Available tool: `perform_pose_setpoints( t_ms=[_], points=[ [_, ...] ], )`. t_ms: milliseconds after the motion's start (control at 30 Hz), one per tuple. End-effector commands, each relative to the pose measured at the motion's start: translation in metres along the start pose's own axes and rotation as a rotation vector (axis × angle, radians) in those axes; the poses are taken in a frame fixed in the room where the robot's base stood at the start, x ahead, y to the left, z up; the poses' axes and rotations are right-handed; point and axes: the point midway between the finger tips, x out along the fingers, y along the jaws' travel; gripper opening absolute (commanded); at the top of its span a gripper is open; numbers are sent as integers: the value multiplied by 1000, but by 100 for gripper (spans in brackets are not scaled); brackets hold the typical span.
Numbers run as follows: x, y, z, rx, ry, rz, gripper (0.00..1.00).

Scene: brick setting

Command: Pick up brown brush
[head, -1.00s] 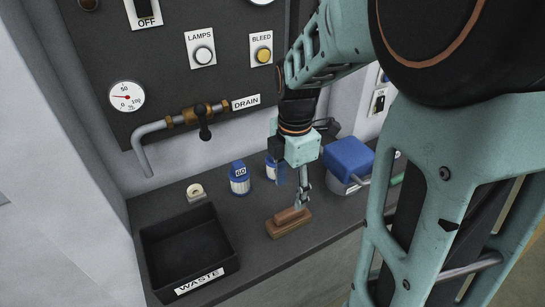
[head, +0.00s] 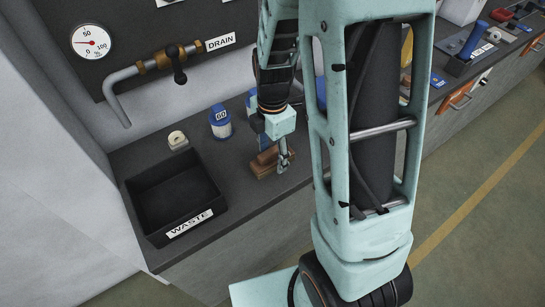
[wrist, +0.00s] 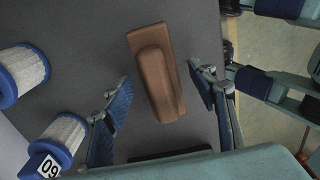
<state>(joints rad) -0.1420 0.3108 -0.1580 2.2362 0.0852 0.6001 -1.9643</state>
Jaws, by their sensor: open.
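The brown brush (head: 265,164) lies on the dark counter (head: 237,187), near its front edge. In the wrist view the brush (wrist: 157,75) is a brown block with a raised, rounded handle along its top, lying between my two spread fingers. My gripper (head: 286,160) is above the right end of the brush in the head view. In the wrist view my gripper (wrist: 158,92) is open and empty, with one finger on each side of the brush. I see no contact. In the head view my gripper hides part of the brush.
A black waste bin (head: 152,229) stands left of the brush. A cream roll (head: 177,139) sits behind the bin. The counter edge drops to the floor.

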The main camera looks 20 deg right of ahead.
Motion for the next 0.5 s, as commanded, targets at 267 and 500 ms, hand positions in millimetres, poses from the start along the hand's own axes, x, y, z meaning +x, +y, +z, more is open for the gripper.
perform_pose_setpoints(
  t_ms=[267,500],
  points=[
    [0,0,0,0,0,0,39],
    [-1,0,0,0,0,0,12]
  ],
)
